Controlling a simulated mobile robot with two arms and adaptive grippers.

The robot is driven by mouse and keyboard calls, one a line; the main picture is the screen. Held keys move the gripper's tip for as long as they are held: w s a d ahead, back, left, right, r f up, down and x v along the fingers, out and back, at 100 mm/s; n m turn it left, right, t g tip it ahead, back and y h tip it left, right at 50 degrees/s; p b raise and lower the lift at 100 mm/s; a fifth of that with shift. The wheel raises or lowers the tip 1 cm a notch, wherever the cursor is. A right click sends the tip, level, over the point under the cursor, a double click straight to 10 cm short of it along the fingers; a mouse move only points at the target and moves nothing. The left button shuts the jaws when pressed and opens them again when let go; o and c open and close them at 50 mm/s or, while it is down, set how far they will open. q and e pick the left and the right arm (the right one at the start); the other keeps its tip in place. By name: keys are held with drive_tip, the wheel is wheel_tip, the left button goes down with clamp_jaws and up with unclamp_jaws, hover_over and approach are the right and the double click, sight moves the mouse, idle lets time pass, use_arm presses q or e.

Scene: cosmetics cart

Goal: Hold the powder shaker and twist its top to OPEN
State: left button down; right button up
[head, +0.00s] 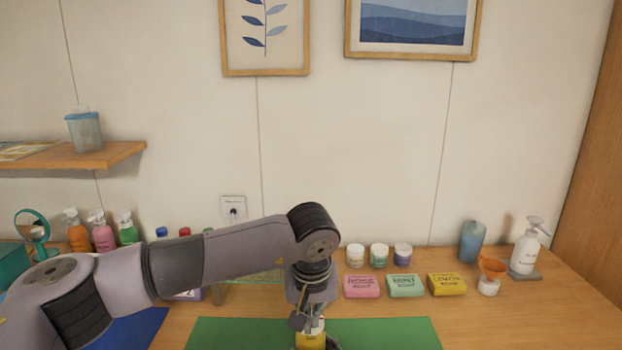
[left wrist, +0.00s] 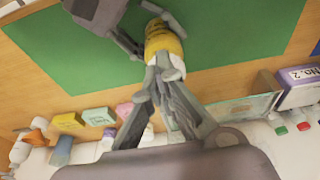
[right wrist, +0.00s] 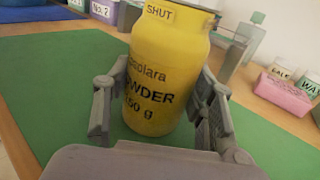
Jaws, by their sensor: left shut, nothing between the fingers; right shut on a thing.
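The yellow powder shaker (right wrist: 155,85) stands upright over the green mat, with a "SHUT" label near its top in the right wrist view. It shows at the bottom of the head view (head: 310,341) and in the left wrist view (left wrist: 162,40). My right gripper (right wrist: 160,115) is shut on its body, one finger on each side. My left gripper (left wrist: 160,73) has its fingertips together at the shaker's pale top, with nothing visible between them; it points down from above in the head view (head: 311,318). The fingers partly hide the top, and I cannot tell whether they touch it.
The green mat (head: 230,333) lies on the wooden table. Behind it are pink (head: 361,287), mint (head: 405,286) and yellow (head: 447,284) soaps and three small jars (head: 379,256). Bottles stand at the back right and left. The table's right front is clear.

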use_arm(q)
drive_tip(key=shift+s+x, duration=0.25)
drive_tip(key=shift+x, duration=0.7)
drive_tip(key=shift+s+x, duration=0.2)
drive_tip(key=shift+x, duration=0.8)
drive_tip(key=shift+f, duration=0.15)
drive_tip(key=shift+w+a+f, duration=0.1)
drive_tip(key=shift+w+a, duration=0.1)
drive_tip(key=shift+a, duration=0.15)
drive_tip(key=shift+s, duration=0.15)
drive_tip(key=w+v, duration=0.1)
drive_tip(key=v, duration=0.5)
drive_tip(key=shift+d+r, duration=0.15)
drive_tip(key=shift+r, duration=0.15)
